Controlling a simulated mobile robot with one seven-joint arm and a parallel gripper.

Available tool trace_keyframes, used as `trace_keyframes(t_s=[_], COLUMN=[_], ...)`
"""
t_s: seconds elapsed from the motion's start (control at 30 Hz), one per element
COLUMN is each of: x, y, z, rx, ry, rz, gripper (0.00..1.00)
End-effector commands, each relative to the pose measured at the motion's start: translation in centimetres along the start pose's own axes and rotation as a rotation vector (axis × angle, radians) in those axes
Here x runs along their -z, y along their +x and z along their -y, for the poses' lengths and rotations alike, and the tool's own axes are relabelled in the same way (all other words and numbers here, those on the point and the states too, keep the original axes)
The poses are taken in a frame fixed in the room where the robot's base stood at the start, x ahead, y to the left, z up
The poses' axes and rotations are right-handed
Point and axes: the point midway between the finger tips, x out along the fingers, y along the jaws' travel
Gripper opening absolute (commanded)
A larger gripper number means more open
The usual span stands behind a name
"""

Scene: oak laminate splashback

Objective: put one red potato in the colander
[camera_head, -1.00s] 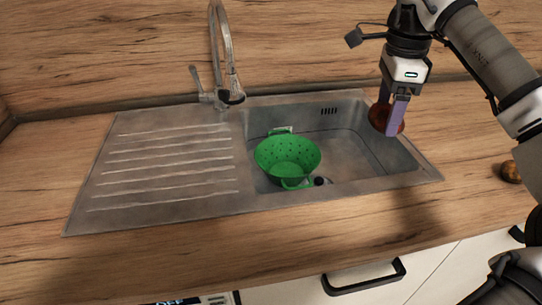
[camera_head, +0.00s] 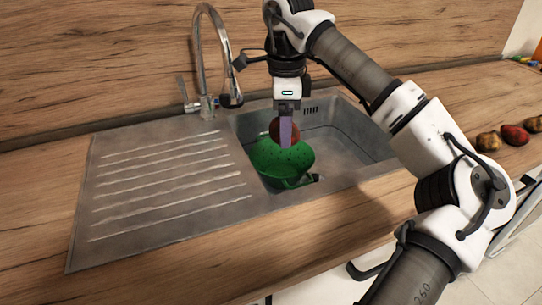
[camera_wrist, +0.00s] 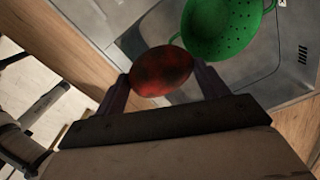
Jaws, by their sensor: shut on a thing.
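My gripper (camera_head: 286,130) is shut on a dark red potato (camera_head: 276,129) above the green colander (camera_head: 268,160). In the head view the potato overlaps the colander's far part, and a purple finger partly hides it. In the wrist view the red potato (camera_wrist: 162,71) sits between the two fingers, and the colander (camera_wrist: 222,30) shows beyond it, a little to the right. The colander stands upright in the sink basin. I see nothing in the part of it that shows.
The sink basin (camera_head: 345,140) has free room right of the colander. A tap (camera_head: 212,60) rises behind the sink, left of my gripper. Several potatoes (camera_head: 514,135) lie on the counter at the right. The ribbed drainboard (camera_head: 165,180) is bare.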

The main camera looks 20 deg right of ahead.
Motion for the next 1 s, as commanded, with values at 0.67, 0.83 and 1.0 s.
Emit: trace_keyframes(t_s=[0.67,0.83,1.0], x=[-0.3,-1.8,-3.1], y=[13.7,13.4,13.4], z=[0.4,3.7,7.0], rx=[-0.001,-0.002,-0.002], ry=[0.0,0.0,0.001], rz=[0.003,0.002,0.001], gripper=[0.46,0.46,0.46])
